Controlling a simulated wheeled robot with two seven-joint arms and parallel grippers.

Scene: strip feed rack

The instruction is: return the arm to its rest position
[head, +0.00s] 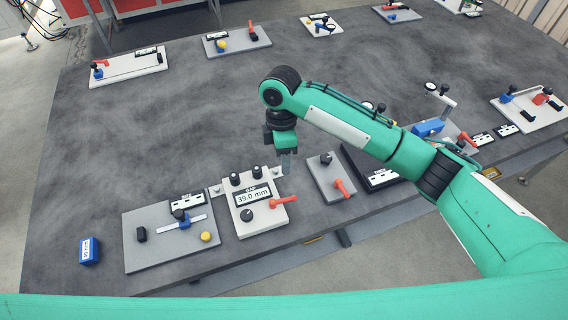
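My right arm (345,122) is green and reaches in from the lower right across the grey table. Its gripper (286,163) points down over the table, just behind the white gauge box (270,222). A light grey piece shows at its lower end; I cannot tell whether that is fingers side by side or something held. The gauge box has black knobs, a red lever and a display reading "GAP 39.0 mm". My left gripper is not in view.
A grey plate (150,256) with a blue slider, a yellow knob and a scale lies left of the gauge box. A blue block (89,251) stands near the left edge. Other fixtures line the far and right edges. The table's (150,140) left middle is clear.

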